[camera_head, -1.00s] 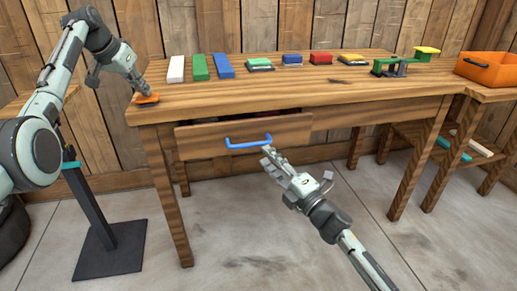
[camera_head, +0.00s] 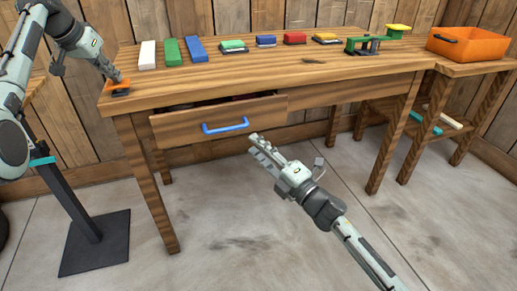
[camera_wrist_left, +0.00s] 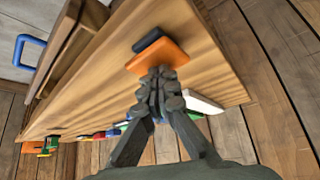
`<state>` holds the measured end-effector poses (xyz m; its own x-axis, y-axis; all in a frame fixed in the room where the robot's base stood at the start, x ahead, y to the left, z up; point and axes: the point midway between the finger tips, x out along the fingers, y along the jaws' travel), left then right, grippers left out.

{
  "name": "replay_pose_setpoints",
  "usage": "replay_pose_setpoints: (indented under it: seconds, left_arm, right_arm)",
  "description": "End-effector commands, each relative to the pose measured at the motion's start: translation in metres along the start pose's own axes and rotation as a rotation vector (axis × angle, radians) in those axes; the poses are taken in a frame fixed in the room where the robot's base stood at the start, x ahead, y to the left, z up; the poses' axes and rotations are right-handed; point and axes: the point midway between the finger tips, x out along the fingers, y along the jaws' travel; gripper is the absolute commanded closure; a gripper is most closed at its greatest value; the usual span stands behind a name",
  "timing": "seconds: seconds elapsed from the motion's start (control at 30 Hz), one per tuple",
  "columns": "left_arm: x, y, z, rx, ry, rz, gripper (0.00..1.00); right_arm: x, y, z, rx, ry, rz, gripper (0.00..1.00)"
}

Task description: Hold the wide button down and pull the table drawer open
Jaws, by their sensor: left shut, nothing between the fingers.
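The wide orange button (camera_head: 118,87) sits at the table's (camera_head: 300,70) front left corner. My left gripper (camera_head: 117,80) is shut, with its fingertips on top of the button. The left wrist view shows the orange button (camera_wrist_left: 160,56) under the closed fingers (camera_wrist_left: 158,84), with a dark piece beside it. The drawer (camera_head: 185,124) is partly open, its front standing out from the table with a gap above it. Its blue handle (camera_head: 225,127) also shows in the left wrist view (camera_wrist_left: 28,50). My right gripper (camera_head: 254,144) is just right of the handle, apart from it; its jaw opening is unclear.
White (camera_head: 147,55), green (camera_head: 171,52) and blue (camera_head: 195,50) blocks lie along the table's back, with several small coloured items to their right. An orange bin (camera_head: 468,47) stands on the right side table. A dark stand (camera_head: 75,200) is at left. Floor before the drawer is clear.

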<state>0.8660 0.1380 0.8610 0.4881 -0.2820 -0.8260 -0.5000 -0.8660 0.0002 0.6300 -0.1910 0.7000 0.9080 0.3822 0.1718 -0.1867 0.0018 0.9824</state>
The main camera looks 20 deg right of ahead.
Motion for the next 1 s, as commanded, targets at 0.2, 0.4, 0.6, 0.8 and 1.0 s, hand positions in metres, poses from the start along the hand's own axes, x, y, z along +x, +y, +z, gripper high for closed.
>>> replay_pose_setpoints:
  seconds: [0.2,0.4,0.6,0.8,1.0]
  left_arm:
    - [-0.013,0.0,-0.008,0.0,-0.003,0.001,1.0]
    - [-0.024,0.0,-0.016,0.0,0.0,0.0,1.0]
    - [-0.034,0.0,-0.023,0.0,0.001,0.0,1.0]
    - [-0.046,0.0,-0.031,0.0,0.001,0.0,1.0]
    - [-0.049,0.0,-0.034,0.0,0.001,0.0,1.0]
  right_arm:
    - [0.004,0.019,0.001,0.0,0.0,0.0,0.67]
    - [0.006,0.033,0.002,0.0,0.0,0.0,0.67]
    - [0.008,0.046,0.003,0.0,0.0,0.0,0.67]
    - [0.01,0.057,0.004,0.0,0.0,0.0,0.67]
    - [0.011,0.061,0.004,0.0,0.0,0.0,0.67]
